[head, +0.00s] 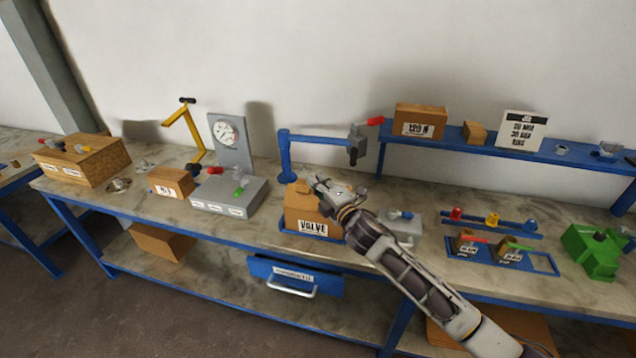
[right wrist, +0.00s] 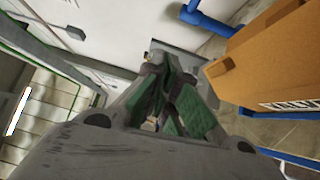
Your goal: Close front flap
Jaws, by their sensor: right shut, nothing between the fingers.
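The brown cardboard box labelled VALVE (head: 297,207) stands at the front of the bench, in the middle of the head view. Its upper right part is hidden behind my right gripper (head: 326,190). I cannot make out its front flap clearly. In the right wrist view the box (right wrist: 270,55) fills the upper right, with part of its label in sight. My right gripper (right wrist: 172,95) is shut and empty, with its green-padded fingers to the left of the box. A gap shows between them there. My left gripper is not in view.
A blue drawer (head: 262,270) hangs under the bench (head: 140,203) below the box. A grey device with a dial (head: 228,195) stands to the left. A blue post with an arm (head: 286,150) rises behind the box. A grey block (head: 402,230) sits to the right.

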